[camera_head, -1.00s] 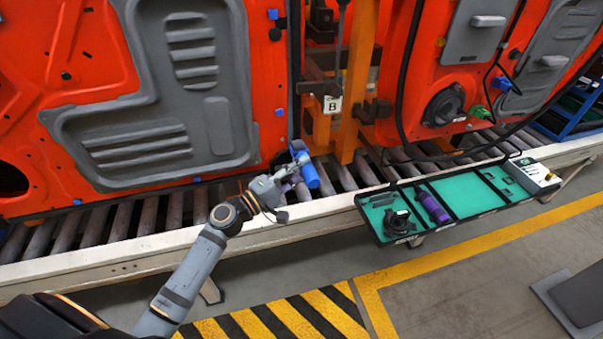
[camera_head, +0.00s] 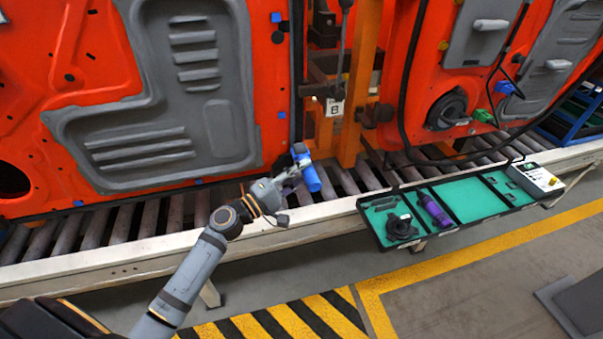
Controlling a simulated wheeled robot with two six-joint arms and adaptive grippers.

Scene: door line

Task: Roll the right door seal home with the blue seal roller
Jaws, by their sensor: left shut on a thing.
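My left gripper (camera_head: 288,178) is shut on the blue seal roller (camera_head: 307,169). It holds the roller close to the lower right corner of the left orange door, above the conveyor rollers. I cannot tell whether the roller touches the door. The dark seal (camera_head: 297,75) runs down the right edge of that left door. The right orange door (camera_head: 462,90) stands further right, with a black seal (camera_head: 411,60) curving along its left side and lower edge. Part of this seal hangs loose below the door. My right gripper is not in view.
A tray (camera_head: 463,223) with teal compartments hangs on the conveyor's front and holds a purple tool (camera_head: 434,210) and a black part (camera_head: 400,227). An orange post (camera_head: 359,80) stands between the doors. A blue rack (camera_head: 575,118) is at the far right.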

